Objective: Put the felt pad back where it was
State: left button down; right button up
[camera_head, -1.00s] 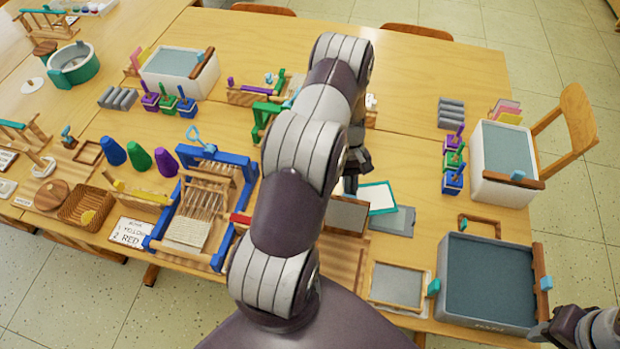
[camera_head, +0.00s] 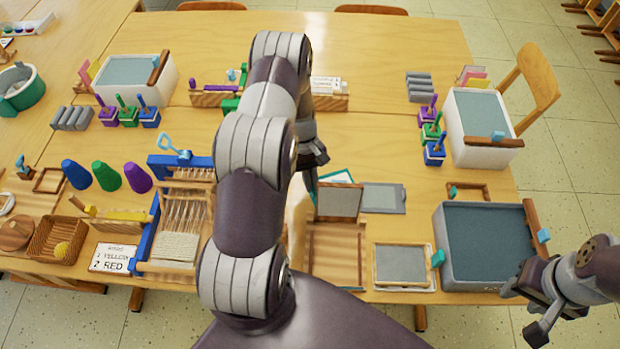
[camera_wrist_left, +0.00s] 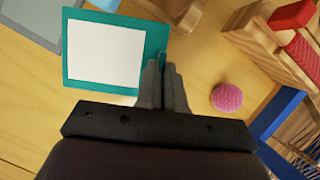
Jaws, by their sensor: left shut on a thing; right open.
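A flat pad with a white face and teal border, which I take for the felt pad, shows large at the upper left of the left wrist view (camera_wrist_left: 104,52). In the head view only part of this pad (camera_head: 341,177) shows, behind a grey wood-framed panel. My left gripper (camera_wrist_left: 163,68) is shut on the pad's teal edge. In the head view my left gripper (camera_head: 312,172) is partly hidden by my arm. My right gripper (camera_head: 523,306) is open and empty beside the grey tub, at the lower right.
A flat grey sheet (camera_head: 384,198) lies right of the pad. A framed screen (camera_head: 400,265) and a grey tub (camera_head: 483,245) stand to the right. A pink ball (camera_wrist_left: 227,98) lies near my left fingers. A blue loom (camera_head: 143,262) stands left.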

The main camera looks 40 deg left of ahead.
pick_arm(q)
jog(key=shift+f+b, duration=0.5)
jog(key=shift+f, duration=0.7)
pick_arm(e)
jog(key=shift+f, duration=1)
pick_arm(q)
jog(key=shift+f, duration=0.35)
pick_arm(e)
jog(key=shift+f, duration=0.2)
pick_arm(q)
jog(key=c, duration=1.2)
grip_release()
jog(key=shift+r, duration=0.1)
jog(key=b+v, duration=0.1)
jog(key=v, duration=0.6)
jog(key=shift+b, duration=0.35)
jog(key=p+v, duration=0.5)
jog(key=p, duration=0.1)
jog(key=shift+r, duration=0.35)
pick_arm(e)
notch_tip(320, 180, up, 5)
jog(key=shift+f, duration=0.15)
